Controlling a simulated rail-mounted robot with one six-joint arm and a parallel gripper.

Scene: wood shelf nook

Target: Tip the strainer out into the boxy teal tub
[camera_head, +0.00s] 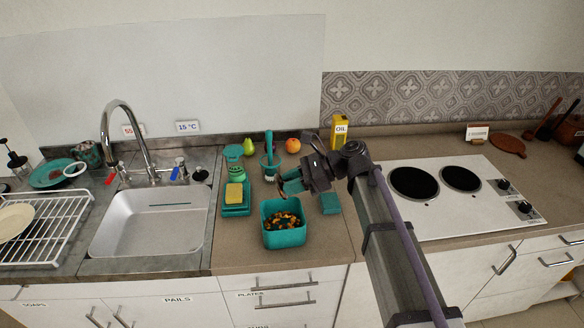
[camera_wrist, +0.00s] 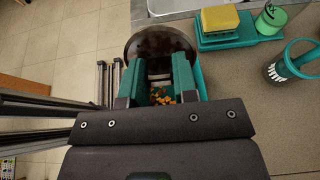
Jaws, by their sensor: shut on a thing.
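The boxy teal tub (camera_head: 284,239) stands near the counter's front edge, with orange and dark pieces lying in it. My gripper (camera_head: 290,184) is above and behind the tub. It is shut on the strainer (camera_wrist: 160,38), a dark brown round thing beyond my teal fingertips (camera_wrist: 158,62) in the wrist view. In the head view the strainer shows only as a thin dark edge (camera_head: 280,188), so it looks tilted steeply. The tub's wall (camera_wrist: 199,78) and some orange pieces show below my fingers in the wrist view. Whether anything is left in the strainer is hidden.
A teal tray with a yellow sponge (camera_head: 235,193) and a green bottle (camera_head: 234,155) stand left of the tub. A teal cup with a brush (camera_head: 270,160) stands behind. A teal block (camera_head: 330,203) lies right. The sink (camera_head: 152,222) and hob (camera_head: 449,196) flank this area.

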